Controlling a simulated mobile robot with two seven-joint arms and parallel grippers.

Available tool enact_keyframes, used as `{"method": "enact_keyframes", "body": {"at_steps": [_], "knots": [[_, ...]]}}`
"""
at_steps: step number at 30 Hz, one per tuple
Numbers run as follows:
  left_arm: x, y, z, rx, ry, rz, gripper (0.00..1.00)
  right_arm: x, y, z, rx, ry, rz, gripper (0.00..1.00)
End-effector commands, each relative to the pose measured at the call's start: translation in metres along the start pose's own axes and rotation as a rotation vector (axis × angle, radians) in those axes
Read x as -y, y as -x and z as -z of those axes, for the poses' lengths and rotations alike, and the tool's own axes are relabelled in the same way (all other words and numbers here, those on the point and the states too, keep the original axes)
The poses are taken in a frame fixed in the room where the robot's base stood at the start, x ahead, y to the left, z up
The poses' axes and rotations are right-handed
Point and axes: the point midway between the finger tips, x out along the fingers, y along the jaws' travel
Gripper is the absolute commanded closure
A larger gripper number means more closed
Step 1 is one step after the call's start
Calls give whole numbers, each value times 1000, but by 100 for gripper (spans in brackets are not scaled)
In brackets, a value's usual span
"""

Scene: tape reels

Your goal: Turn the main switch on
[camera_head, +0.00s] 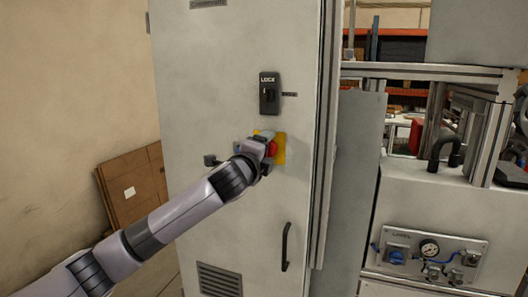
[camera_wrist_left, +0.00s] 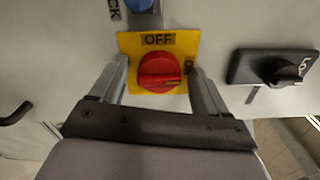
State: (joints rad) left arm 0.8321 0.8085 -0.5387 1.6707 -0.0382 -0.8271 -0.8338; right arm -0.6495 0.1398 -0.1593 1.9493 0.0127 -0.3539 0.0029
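The main switch is a round red knob (camera_wrist_left: 160,72) on a yellow square plate (camera_wrist_left: 128,43), on the front of a tall grey cabinet (camera_head: 220,90). An OFF label shows above the knob in the left wrist view, and a partly hidden label that seems to read ON is at its right. The knob's raised grip lies about level in that view, towards the right label. In the head view the yellow plate (camera_head: 280,152) is partly hidden by my gripper. My left gripper (camera_wrist_left: 163,82) is open, with one finger on each side of the knob and small gaps visible. My right gripper is not in view.
A black lock handle (camera_head: 269,93) sits above the switch on the cabinet, and a black pull handle (camera_head: 286,247) is below. A blue part (camera_wrist_left: 140,4) is close to the plate. A machine with a gauge panel (camera_head: 430,252) stands to the right; cardboard (camera_head: 134,186) leans at left.

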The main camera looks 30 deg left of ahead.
Motion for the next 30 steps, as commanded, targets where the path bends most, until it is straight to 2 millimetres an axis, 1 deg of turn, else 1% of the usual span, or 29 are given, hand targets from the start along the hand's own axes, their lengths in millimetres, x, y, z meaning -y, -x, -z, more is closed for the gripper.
{"method": "enact_keyframes", "body": {"at_steps": [8, 11, 21, 25, 30], "knots": [[-1, 3, 0, 0, 0, 0, 24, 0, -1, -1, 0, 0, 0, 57], [-2, 11, 0, 1, -1, 0, 24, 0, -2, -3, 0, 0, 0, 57], [-2, 53, 1, -1, -1, 0, 24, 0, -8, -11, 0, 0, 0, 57], [-1, 64, 0, 0, -1, 0, 24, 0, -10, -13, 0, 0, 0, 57], [0, 71, 0, 0, -1, 0, 24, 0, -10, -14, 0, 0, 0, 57]]}}
